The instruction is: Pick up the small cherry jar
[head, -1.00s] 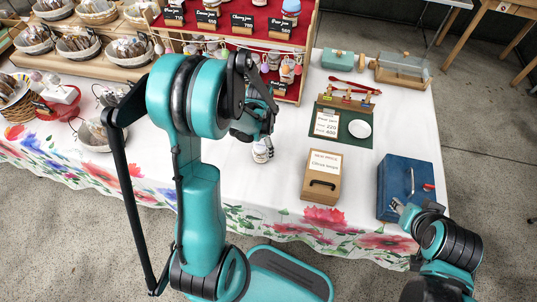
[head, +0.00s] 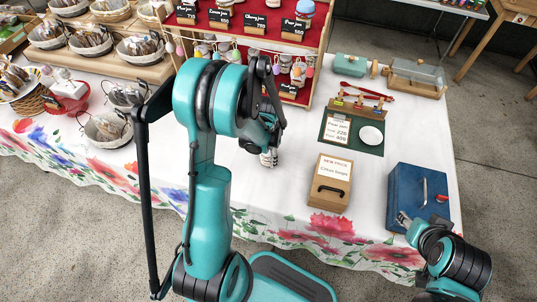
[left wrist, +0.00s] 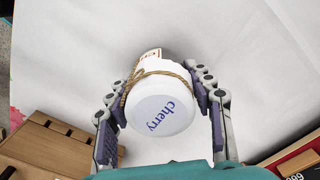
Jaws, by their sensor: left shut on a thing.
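The small cherry jar (left wrist: 163,108) has a white lid marked "cherry" and twine around its neck. In the left wrist view it sits between the two finger pads of my left gripper (left wrist: 160,118), which is shut on it. In the head view my left gripper (head: 268,150) points down over the white cloth near the table's middle, and its fingers mostly hide the jar. I cannot tell whether the jar touches the table. My right gripper (head: 404,219) shows only in part beside the blue box at lower right, and its jaws are unclear.
A red-lined shelf (head: 323,50) with jars and price cards stands behind my left gripper. To its right are a green mat (head: 372,148) and a wooden box (head: 329,184). A blue box (head: 428,180) is at the table's right edge. White cloth around the gripper is clear.

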